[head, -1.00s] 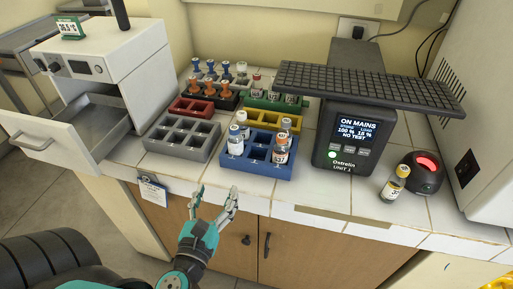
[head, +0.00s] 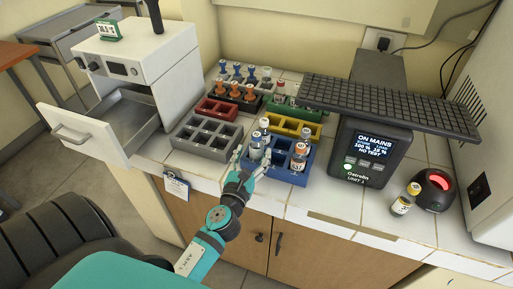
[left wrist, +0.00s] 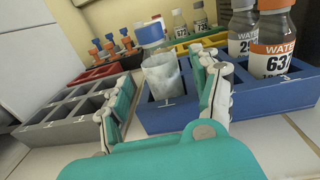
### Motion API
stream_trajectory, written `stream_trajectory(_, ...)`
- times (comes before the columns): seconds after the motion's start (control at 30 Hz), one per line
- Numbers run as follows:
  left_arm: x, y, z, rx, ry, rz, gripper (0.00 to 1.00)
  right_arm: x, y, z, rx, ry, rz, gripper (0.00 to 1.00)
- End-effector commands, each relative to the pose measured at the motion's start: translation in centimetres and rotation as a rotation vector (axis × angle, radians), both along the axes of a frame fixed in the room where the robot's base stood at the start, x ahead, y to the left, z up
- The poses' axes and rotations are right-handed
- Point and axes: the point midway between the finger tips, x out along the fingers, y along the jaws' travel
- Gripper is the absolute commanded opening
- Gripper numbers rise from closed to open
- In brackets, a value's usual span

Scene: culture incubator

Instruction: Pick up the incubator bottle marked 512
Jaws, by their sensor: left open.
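My left gripper (head: 252,157) is open at the front left of the blue rack (head: 292,178), with its fingers either side of a pale bottle (head: 256,146). In the left wrist view a frosted white vessel (left wrist: 163,80) stands upright between the open fingers, apparently untouched; its number cannot be read. Behind it is a blue-and-white label (left wrist: 150,35). I cannot make out 512 on any bottle. My right gripper is not in view.
A grey empty rack (head: 205,137) lies left of the gripper, with red (head: 218,108) and yellow (head: 290,124) racks behind. A dark display unit (head: 368,150) and a yellow-capped bottle (head: 404,200) by a red-lit device (head: 434,188) stand right. An open drawer (head: 98,132) juts out left.

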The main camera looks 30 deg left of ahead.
Motion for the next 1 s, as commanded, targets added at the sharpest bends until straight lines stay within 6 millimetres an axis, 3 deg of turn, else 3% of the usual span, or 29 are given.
stream_trajectory(0.2, 3.1, 0.8, 0.1, 0.000, -0.002, 0.000, 0.65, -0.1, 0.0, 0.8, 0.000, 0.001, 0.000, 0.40)
stream_trajectory(0.5, 3.5, 1.0, -0.1, -0.001, 0.000, -0.001, 0.65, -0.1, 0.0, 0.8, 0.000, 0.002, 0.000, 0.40)
stream_trajectory(1.0, 3.5, 1.0, -0.1, -0.001, 0.000, -0.001, 0.00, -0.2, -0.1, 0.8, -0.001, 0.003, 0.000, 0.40)
